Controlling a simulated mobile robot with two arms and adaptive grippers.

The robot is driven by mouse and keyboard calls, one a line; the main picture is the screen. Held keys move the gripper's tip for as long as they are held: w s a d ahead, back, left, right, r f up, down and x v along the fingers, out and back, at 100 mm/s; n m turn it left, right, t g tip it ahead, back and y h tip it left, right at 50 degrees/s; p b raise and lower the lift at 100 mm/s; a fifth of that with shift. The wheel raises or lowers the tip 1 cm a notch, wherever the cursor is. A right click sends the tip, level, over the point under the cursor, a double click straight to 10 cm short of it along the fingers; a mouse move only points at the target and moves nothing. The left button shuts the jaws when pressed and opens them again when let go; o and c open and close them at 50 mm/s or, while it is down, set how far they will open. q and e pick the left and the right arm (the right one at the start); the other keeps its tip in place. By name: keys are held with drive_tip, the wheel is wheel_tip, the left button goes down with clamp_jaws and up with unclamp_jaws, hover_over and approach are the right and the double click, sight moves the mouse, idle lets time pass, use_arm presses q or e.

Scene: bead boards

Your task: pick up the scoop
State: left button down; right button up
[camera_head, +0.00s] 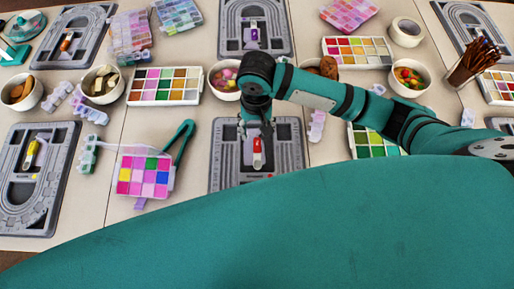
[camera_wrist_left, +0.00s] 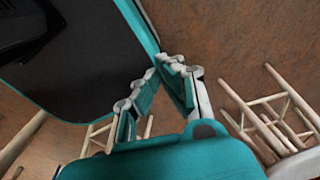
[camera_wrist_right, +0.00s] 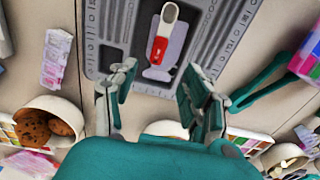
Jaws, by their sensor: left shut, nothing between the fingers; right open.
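A small red-and-white scoop (camera_head: 257,152) lies in the central recess of a grey bead board (camera_head: 291,135). In the right wrist view the scoop (camera_wrist_right: 160,47) has a white rounded end, a red middle and a pale lavender end. My right gripper (camera_wrist_right: 156,76) is open. It hangs over the board, with the scoop's lavender end between its fingertips in the picture and nothing held. In the head view the right gripper (camera_head: 256,131) partly covers the board. My left gripper (camera_wrist_left: 168,62) is shut and empty over the brown floor, outside the head view.
A pink bead box (camera_head: 145,176) and a green-handled tool (camera_head: 180,137) lie left of the board. Bowls of candy (camera_head: 224,78) and cookies (camera_wrist_right: 48,124) stand near it. A paint palette (camera_head: 374,141) is at right. Wooden stool legs (camera_wrist_left: 270,105) show near my left gripper.

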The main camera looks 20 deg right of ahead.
hover_over(257, 146)
drive_tip(key=f, duration=0.4)
drive_tip(key=shift+w+f, duration=0.25)
drive_tip(key=shift+f, duration=0.55)
drive_tip(key=f, duration=0.4)
drive_tip(key=shift+s+d+f+p, duration=0.1)
drive_tip(key=shift+s+f+p, duration=0.15)
drive_tip(key=shift+p, duration=0.15)
drive_tip(key=shift+f, duration=0.3)
use_arm(q)
drive_tip(key=shift+w+r, duration=0.45)
drive_tip(key=shift+w, duration=0.3)
use_arm(e)
drive_tip(key=shift+c, duration=0.2)
drive_tip(key=c, duration=0.9)
